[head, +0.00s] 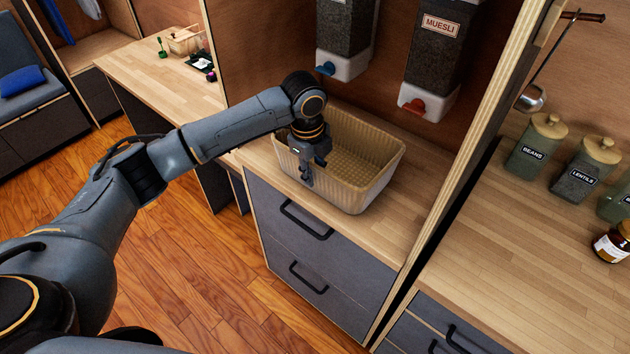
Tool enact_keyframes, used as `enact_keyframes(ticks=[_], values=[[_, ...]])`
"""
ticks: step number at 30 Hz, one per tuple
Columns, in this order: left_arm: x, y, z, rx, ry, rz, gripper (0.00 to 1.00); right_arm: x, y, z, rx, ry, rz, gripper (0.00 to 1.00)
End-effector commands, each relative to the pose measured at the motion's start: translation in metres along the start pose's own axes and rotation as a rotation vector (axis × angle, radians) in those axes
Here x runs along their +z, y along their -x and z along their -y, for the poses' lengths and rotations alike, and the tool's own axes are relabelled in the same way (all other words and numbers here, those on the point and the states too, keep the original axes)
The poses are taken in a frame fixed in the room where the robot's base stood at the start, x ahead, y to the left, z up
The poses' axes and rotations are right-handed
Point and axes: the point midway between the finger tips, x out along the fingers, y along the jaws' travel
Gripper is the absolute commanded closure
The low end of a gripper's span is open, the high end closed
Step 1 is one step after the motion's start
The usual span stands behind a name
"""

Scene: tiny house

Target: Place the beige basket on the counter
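The beige basket (372,185) stands upright on the wooden counter (397,226), below two wall dispensers, and looks empty. My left arm reaches in from the left, and my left gripper (307,178) points down at the basket's near left wall. The gripper overlaps the rim there. Its fingers are small and partly hidden, so I cannot tell whether they are closed on the wall. My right gripper is not in view.
A dispenser with a blue tap (344,40) and a muesli dispenser with a red tap (437,60) hang above the counter. A wooden upright panel (470,150) borders it on the right. Labelled jars (537,145) stand beyond. Drawers with black handles (306,220) are below.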

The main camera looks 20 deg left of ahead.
Motion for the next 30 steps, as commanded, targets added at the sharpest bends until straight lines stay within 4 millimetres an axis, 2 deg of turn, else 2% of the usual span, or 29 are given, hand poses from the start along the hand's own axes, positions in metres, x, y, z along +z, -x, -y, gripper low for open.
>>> enact_keyframes(ticks=[6, 12, 17, 30], values=[[0.001, 0.046, 0.001, -0.004, 0.0, 0.002, 0.72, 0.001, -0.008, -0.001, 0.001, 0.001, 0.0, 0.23], [0.0, 0.071, 0.0, -0.001, 0.0, 0.001, 0.72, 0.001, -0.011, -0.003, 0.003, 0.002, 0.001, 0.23], [0.0, 0.077, 0.0, 0.0, 0.0, 0.0, 0.72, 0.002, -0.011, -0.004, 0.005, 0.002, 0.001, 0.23], [0.0, 0.076, 0.0, 0.0, 0.0, 0.001, 0.72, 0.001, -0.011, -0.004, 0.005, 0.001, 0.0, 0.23]])
